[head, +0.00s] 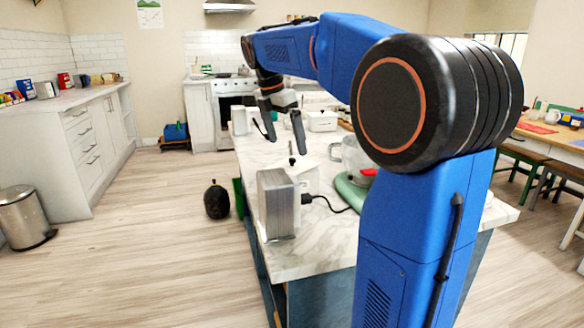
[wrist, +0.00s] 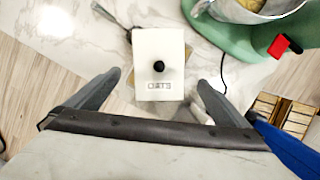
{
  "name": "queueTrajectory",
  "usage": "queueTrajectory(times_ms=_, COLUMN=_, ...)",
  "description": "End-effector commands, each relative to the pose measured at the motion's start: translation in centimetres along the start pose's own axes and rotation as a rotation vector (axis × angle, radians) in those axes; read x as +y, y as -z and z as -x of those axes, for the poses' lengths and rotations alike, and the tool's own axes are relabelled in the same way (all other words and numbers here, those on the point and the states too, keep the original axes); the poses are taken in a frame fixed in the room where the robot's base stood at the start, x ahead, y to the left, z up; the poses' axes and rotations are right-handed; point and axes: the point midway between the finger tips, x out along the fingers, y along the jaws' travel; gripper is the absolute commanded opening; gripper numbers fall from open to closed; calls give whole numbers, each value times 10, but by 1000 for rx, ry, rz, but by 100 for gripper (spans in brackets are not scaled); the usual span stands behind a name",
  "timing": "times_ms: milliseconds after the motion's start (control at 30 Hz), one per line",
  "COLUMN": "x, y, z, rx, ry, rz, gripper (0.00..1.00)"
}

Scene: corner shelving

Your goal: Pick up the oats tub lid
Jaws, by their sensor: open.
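The oats tub lid (wrist: 145,48) is a white rectangle with a round black knob (wrist: 159,67) and the letters OATS near its lower edge. In the head view, the lid (head: 303,166) and its knob sit on a white tub (head: 307,183) on the marble counter, partly hidden by a grey ribbed object. My gripper (head: 283,132) is open, pointing down above the tub. The tub's body is mostly hidden under the lid there.
The grey ribbed object (head: 277,205) stands in front of the tub. A green stand mixer (head: 352,191) with a metal bowl (wrist: 251,10) is close on the right, with a black cord beside it. White containers (head: 322,121) stand further back. Bare marble lies left of the tub.

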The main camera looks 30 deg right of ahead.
Motion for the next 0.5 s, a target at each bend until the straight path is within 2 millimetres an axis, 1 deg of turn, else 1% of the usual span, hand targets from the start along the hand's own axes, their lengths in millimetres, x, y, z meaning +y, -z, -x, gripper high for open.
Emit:
queueTrajectory(times_ms=33, x=0, y=0, z=-6, rx=0, ry=1, rz=0, gripper=100)
queueTrajectory(times_ms=267, x=0, y=0, z=-18, rx=0, ry=1, rz=0, gripper=100)
queueTrajectory(times_ms=500, x=1, y=-2, z=-50, rx=1, ry=1, rz=-1, gripper=100)
